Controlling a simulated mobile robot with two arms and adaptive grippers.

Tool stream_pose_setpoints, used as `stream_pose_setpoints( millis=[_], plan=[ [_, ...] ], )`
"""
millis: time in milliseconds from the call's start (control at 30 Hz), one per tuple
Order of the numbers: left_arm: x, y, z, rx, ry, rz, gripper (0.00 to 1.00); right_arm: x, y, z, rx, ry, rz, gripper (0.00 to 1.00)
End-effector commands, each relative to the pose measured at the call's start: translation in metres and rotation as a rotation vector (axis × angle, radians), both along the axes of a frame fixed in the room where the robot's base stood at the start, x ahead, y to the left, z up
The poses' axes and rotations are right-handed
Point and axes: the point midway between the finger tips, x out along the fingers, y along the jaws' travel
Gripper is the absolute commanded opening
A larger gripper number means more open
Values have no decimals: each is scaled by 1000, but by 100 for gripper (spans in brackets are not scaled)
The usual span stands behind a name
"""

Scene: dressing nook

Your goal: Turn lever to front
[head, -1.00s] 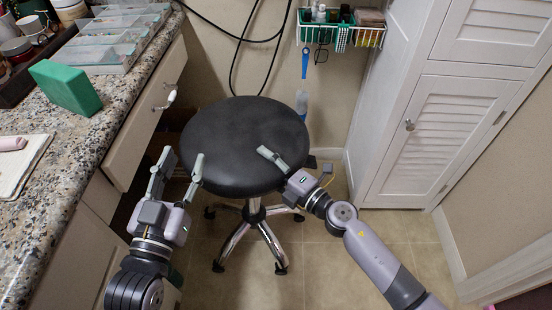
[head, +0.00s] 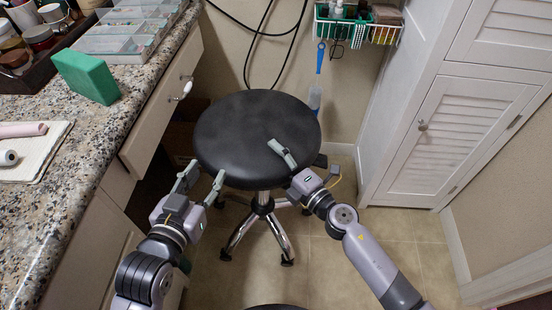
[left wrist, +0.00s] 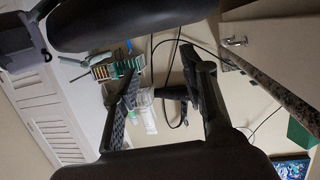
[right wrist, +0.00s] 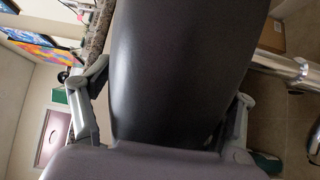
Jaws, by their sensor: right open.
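A white lever-like handle (head: 183,89) sticks out from the drawer front at the left, and a pale handle (left wrist: 235,40) shows at the upper right of the left wrist view. I cannot tell for certain that it is the task's lever. My left gripper (head: 202,182) is open and empty, below the handle in the picture and by the stool's near left edge. Its fingers stand apart in the left wrist view (left wrist: 162,85). My right gripper (head: 298,160) is open at the stool's right edge. In the right wrist view its fingers (right wrist: 168,110) lie either side of the dark seat.
The black round stool (head: 257,132) stands between my arms. A granite counter (head: 60,195) at the left holds a green block (head: 87,77) and clear trays. A white louvered cabinet (head: 450,140) stands at the right. A wire basket (head: 357,32) hangs at the back. Cables hang on the wall.

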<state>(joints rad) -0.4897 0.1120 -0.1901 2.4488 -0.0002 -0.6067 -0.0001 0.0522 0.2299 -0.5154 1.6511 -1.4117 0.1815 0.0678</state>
Motion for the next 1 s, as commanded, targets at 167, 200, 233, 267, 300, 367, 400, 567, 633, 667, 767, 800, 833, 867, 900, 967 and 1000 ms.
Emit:
stream_pose_setpoints(
  millis=[167, 200, 233, 267, 300, 367, 400, 567, 633, 667, 767, 800, 833, 867, 900, 967, 1000],
  plan=[
    [0, 0, 0, 0, -1, 0, 40, 0, 0, 0, 1, -1, 1, 82],
    [0, 0, 0, 0, -1, 0, 40, 0, 0, 0, 1, -1, 1, 82],
    [0, 0, 0, 0, -1, 0, 40, 0, 0, 0, 1, -1, 1, 82],
    [0, 0, 0, 0, -1, 0, 40, 0, 0, 0, 1, -1, 1, 82],
    [0, -1, 0, -1, -1, -1, 40, -1, 0, 0, 0, 0, 1, 82],
    [0, -1, 0, -1, 0, -2, 40, -3, -2, 0, 0, 0, 1, 82],
    [0, -1, 0, -1, 0, -2, 40, -5, -5, 0, -1, 1, 0, 82],
    [0, -1, 0, 0, -1, -1, 40, -27, -22, -1, -1, 3, 2, 82],
    [0, 0, 0, 0, -1, -1, 40, -39, -32, -2, 0, 4, 1, 82],
    [0, 0, 0, 0, -1, -1, 40, -44, -36, -1, 0, 4, 0, 82],
    [0, 0, 0, 0, -1, -1, 40, -60, -50, -2, 0, 4, 0, 82],
    [0, 0, 0, 0, -1, -1, 40, -66, -55, -1, 0, 4, 0, 82],
    [0, 0, 0, 0, -1, -1, 40, -70, -58, -1, 0, 4, 0, 82],
    [0, 0, 0, 0, -1, -1, 40, -74, -62, -1, 0, 3, 1, 82],
    [0, 0, 0, 0, -1, -1, 40, -78, -65, -1, 0, 3, 0, 82],
    [0, 0, 0, 0, -1, -1, 40, -83, -70, -1, 0, 3, 0, 82],
    [0, 0, 0, 0, -1, -1, 40, -87, -72, -1, 1, 2, 1, 82]
  ],
)
